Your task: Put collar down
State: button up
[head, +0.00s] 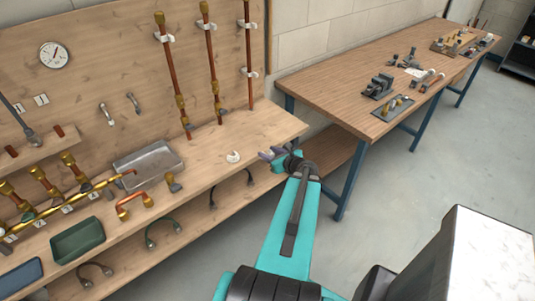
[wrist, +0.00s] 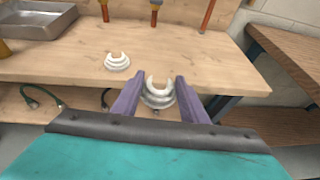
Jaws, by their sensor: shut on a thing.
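My gripper (wrist: 159,97) is shut on a white, open-topped collar (wrist: 158,98), which shows between its two purple fingers in the wrist view. The held collar is in front of the bench's front edge in that view. In the head view my gripper (head: 272,153) is at the right end of the wooden bench, and the held collar is too small to make out. A second white collar (wrist: 117,61) lies on the bench top, left of my gripper; it also shows in the head view (head: 233,157).
A grey metal tray (head: 148,165) and a copper elbow piece (head: 133,204) are on the bench (head: 270,124) to the left. Copper pipes (head: 211,65) stand at the back. Bench top around the loose collar is clear. A second table (head: 340,85) stands at right.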

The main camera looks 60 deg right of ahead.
jog(key=w+a+r+n+y+b, duration=0.2)
jog(key=w+a+n+y, duration=0.2)
jog(key=w+a, duration=0.7)
jog(key=w+a+r+n+t+y+b, duration=0.1)
jog(key=w+a+y, duration=0.4)
jog(key=w+a, duration=0.6)
notch_tip(320, 180, up, 2)
jog(key=a+n+b, duration=0.1)
jog(key=a+n, duration=0.1)
jog(key=shift+a+r+n, duration=0.2)
jog(key=shift+a+n, duration=0.2)
jog(key=w+a+n+y+b, duration=0.1)
jog(key=a, duration=0.4)
jog(key=w+a+r+n+g+y, duration=0.1)
jog(key=w+a, duration=0.1)
jog(key=a, duration=0.3)
jog(key=w+a+r+n+y+b, duration=0.1)
jog(key=w+a+n+y, duration=0.1)
jog(key=a, duration=0.3)
jog(key=shift+a+r+g+b, duration=0.1)
jog(key=shift+a+g+b, duration=0.2)
jog(key=shift+a+g, duration=0.1)
jog(key=a+n+g+y, duration=0.1)
jog(key=a, duration=0.4)
jog(key=a+r+n+g+y+b, duration=0.1)
jog(key=a, duration=0.5)
jog(key=a+r+n+g+y+b, duration=0.1)
jog(key=a, duration=0.4)
jog(key=shift+a+n, duration=0.4)
jog(key=shift+g+y, duration=0.3)
